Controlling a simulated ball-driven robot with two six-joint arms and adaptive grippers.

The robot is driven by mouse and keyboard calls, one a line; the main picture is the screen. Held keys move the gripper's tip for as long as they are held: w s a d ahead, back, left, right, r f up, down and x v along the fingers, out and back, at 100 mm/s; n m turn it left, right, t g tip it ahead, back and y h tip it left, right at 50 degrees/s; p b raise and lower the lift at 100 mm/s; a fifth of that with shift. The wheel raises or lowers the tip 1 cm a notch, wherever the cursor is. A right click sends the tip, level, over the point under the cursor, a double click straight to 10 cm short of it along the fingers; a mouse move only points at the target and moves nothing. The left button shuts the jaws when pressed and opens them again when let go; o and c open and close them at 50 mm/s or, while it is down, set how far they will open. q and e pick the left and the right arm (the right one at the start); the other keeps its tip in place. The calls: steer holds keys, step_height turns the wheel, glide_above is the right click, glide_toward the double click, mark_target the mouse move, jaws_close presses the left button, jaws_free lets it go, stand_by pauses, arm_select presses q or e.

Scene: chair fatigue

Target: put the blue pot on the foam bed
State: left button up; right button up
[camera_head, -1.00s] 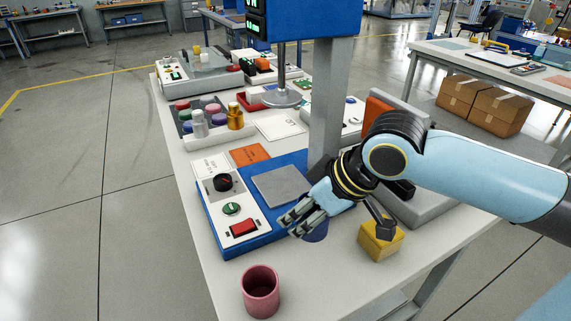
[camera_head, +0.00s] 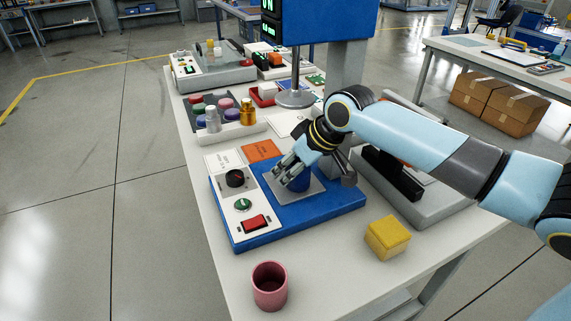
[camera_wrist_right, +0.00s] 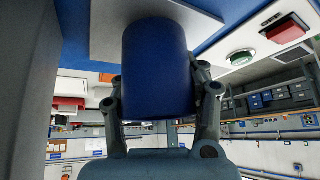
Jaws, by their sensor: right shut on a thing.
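The blue pot (camera_head: 299,183) is held in my right gripper (camera_head: 287,174), over the grey square pad that looks like the foam bed (camera_head: 315,190). The pad lies on the blue base of a machine. In the right wrist view the pot (camera_wrist_right: 157,70) sits between the two dark fingers, with its far end against or very near the pad (camera_wrist_right: 106,30). I cannot tell whether they touch. The fingers partly hide the pot in the head view. My left gripper is not in view.
A white control panel with a black knob (camera_head: 235,179), green button and red switch (camera_head: 254,222) is left of the pad. A grey column (camera_head: 345,70) rises behind. A pink cup (camera_head: 270,286) and yellow block (camera_head: 388,238) stand at the front. Clear tabletop lies between them.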

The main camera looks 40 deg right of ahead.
steer(key=shift+w+d, duration=0.25)
steer(key=shift+w, duration=0.65)
steer(key=shift+w+f, duration=0.15)
steer(key=shift+w, duration=0.05)
steer(key=shift+f+p, duration=0.15)
steer(key=shift+p, duration=0.15)
steer(key=shift+s, duration=0.1)
steer(key=o, duration=1.2)
steer(key=shift+f, duration=0.1)
